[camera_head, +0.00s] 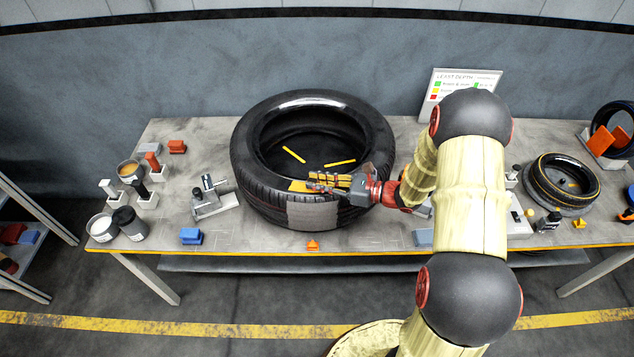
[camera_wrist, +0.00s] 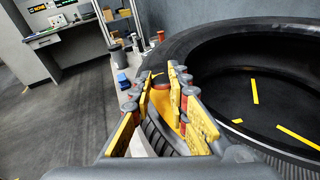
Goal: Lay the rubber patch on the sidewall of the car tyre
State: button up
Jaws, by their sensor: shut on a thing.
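The car tyre (camera_head: 250,140) lies flat on the workbench, its upper sidewall facing up. It also shows large at the right of the wrist view (camera_wrist: 215,40). My gripper (camera_head: 310,183) reaches in from the right, over the front part of the tyre's sidewall.
Yellow strips (camera_head: 339,162) show inside the tyre. A grey rectangle (camera_head: 312,214) covers part of its front tread. Cups (camera_head: 130,222), small blocks and a metal tool (camera_head: 212,196) stand to the left. A smaller tyre (camera_head: 562,180) and a sign (camera_head: 455,85) are to the right and behind.

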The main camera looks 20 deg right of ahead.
jog(key=shift+s+f+b, duration=0.1)
jog(key=shift+f+b, duration=0.2)
jog(key=shift+f, duration=0.3)
jog(key=shift+c, duration=0.2)
